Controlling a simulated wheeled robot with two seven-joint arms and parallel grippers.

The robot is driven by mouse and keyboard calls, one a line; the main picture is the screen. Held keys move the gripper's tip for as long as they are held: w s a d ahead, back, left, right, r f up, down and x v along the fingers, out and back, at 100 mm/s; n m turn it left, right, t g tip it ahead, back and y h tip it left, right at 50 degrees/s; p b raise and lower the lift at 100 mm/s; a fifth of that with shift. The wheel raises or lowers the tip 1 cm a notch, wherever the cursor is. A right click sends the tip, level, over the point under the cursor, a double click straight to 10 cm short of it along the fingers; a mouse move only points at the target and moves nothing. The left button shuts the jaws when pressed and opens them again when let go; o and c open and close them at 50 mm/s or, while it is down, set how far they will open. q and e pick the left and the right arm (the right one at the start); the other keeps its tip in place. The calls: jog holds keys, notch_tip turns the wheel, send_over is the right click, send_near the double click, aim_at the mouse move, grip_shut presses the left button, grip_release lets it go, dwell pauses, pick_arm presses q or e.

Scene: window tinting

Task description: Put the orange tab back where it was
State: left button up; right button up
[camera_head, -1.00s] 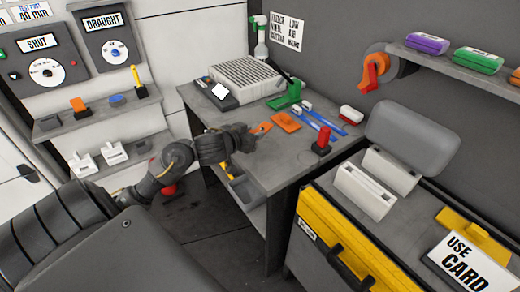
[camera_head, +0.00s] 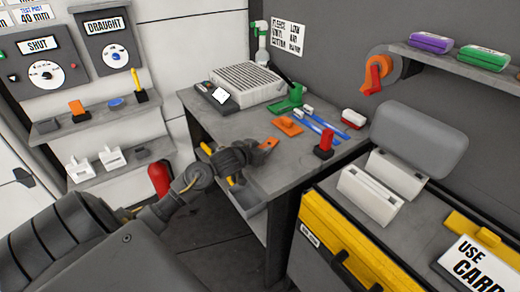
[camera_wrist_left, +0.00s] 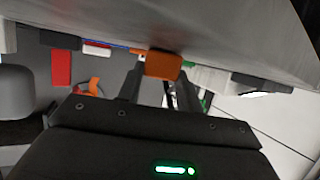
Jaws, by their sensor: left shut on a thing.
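The orange tab (camera_head: 269,144) is in the fingers of my left gripper (camera_head: 260,150), at the left front edge of the grey workbench (camera_head: 292,168). The left wrist view shows the tab (camera_wrist_left: 163,65) between the two dark fingertips (camera_wrist_left: 150,82), which are shut on it. A second flat orange piece with a raised grip (camera_head: 288,126) lies on the bench just beyond the gripper. My right gripper is not in view.
Green tool (camera_head: 290,99), blue-handled tools (camera_head: 325,127), a red block on a black base (camera_head: 324,143) and a red-white piece (camera_head: 353,118) lie on the bench. A grey ribbed unit (camera_head: 243,84) stands behind. Left wall shelves (camera_head: 90,118) hold small tools.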

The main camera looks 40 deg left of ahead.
pick_arm(q)
jog(key=shift+f, duration=0.15)
jog(key=o, duration=1)
jog(key=shift+o, duration=0.2)
jog(key=shift+s+r, duration=0.15)
jog(key=shift+r, duration=0.15)
jog(key=p+v, duration=0.1)
jog(key=v, duration=1)
jog(key=shift+s+r, duration=0.15)
jog(key=shift+s, duration=0.15)
jog(key=shift+d, duration=0.1)
